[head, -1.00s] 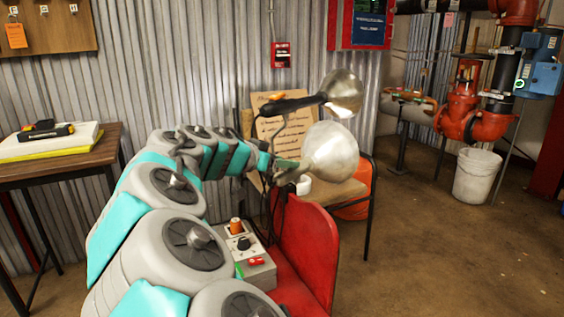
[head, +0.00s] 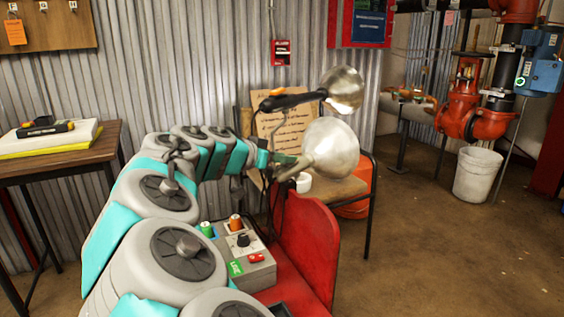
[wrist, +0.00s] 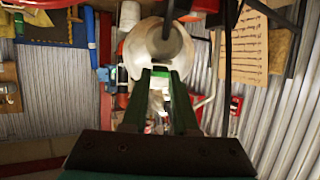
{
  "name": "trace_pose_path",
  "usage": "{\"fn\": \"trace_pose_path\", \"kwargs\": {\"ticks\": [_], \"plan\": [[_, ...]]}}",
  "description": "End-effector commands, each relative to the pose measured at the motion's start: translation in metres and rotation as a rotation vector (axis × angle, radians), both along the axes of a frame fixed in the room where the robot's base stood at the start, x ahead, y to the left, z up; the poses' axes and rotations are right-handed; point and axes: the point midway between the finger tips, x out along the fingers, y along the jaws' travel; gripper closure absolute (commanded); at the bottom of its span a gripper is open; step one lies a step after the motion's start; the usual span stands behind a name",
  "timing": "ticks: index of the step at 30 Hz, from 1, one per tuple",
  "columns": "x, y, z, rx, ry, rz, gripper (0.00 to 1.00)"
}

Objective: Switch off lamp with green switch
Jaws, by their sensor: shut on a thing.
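Two lamps with silver bowl shades show in the head view. The upper lamp (head: 343,89) has a dark neck with an orange switch (head: 275,92) on it. The lower lamp (head: 330,150) has a paler shade; no green switch can be made out on it. My gripper (head: 287,164) has green fingers and is shut at the back of the lower lamp. In the wrist view, the gripper's fingers (wrist: 162,78) meet the lamp's round neck (wrist: 164,42), with the shade (wrist: 139,50) behind it. The finger contact is partly hidden.
A grey control box (head: 258,268) with green, orange and black knobs sits on the red surface (head: 308,245) beside my arm. A wooden table (head: 85,155) is at left. A white bucket (head: 477,175) stands at right, with open floor before it.

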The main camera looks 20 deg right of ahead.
Motion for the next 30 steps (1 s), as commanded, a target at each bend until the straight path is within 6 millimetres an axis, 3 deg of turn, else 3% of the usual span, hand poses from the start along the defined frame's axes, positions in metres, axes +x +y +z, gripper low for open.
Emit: {"fn": "trace_pose_path", "kwargs": {"ticks": [2, 15, 29, 30], "plan": [[-0.0001, 0.0003, -0.008, -0.044, -0.022, 0.002, 1.0], [-0.0015, 0.0038, -0.0106, -0.28, -0.127, 0.001, 1.0], [-0.0017, 0.0038, -0.0119, -0.32, -0.151, 0.001, 1.0], [-0.0017, 0.004, -0.0118, -0.32, -0.151, 0.001, 0.72]]}}
